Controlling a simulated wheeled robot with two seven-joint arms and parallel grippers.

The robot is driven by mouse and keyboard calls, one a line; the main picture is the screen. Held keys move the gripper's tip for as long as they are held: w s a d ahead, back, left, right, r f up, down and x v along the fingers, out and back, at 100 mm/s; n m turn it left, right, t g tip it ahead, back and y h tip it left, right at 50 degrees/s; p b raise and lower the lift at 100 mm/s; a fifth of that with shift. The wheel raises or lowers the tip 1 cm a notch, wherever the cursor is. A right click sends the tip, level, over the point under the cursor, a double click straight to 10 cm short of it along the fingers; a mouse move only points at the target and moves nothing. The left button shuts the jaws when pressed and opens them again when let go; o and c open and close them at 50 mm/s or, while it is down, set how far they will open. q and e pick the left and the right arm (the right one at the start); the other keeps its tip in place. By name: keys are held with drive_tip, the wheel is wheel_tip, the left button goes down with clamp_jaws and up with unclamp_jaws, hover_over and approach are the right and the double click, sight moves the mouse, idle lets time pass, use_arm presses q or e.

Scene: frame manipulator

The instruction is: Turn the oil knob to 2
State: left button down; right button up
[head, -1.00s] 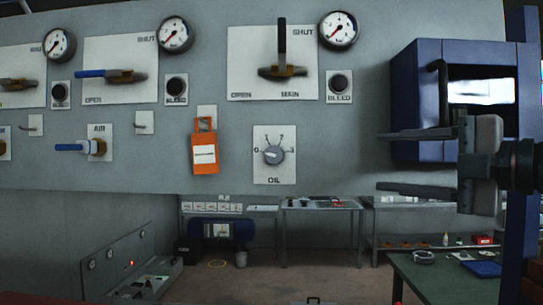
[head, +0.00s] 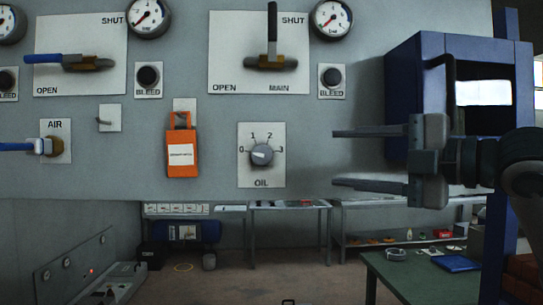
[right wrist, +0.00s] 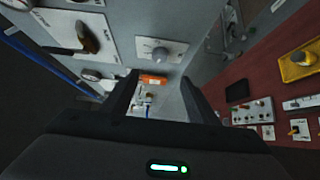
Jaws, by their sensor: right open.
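The plate is on the grey wall panel, in the middle of the head view. A light mark on the knob faces left, roughly toward 0. My right gripper (head: 335,158) is open and empty, to the right of the knob and apart from it, with its fingers pointing left. In the right wrist view the knob (right wrist: 160,53) shows beyond the open fingers (right wrist: 158,82). My left gripper is not in view.
A blue box (head: 405,95) projects from the panel behind my right gripper. An orange tag (head: 181,152) hangs left of the knob. The MAIN valve handle (head: 272,40) stands out above it. A green table (head: 400,280) is at the lower right.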

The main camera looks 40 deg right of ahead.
drive_tip(key=w, duration=0.1)
drive_tip(key=p, duration=1.2)
approach(267, 156)
drive_tip(key=x, duration=0.7)
drive_tip(key=shift+r, duration=0.2)
drive_tip(key=shift+p+x, duration=0.3)
drive_tip(key=shift+x, duration=0.55)
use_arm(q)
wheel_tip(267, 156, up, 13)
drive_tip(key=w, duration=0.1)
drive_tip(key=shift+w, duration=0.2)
use_arm(e)
drive_tip(key=shift+f, duration=0.15)
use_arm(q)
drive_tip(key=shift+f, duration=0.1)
use_arm(e)
drive_tip(key=c, duration=1.1)
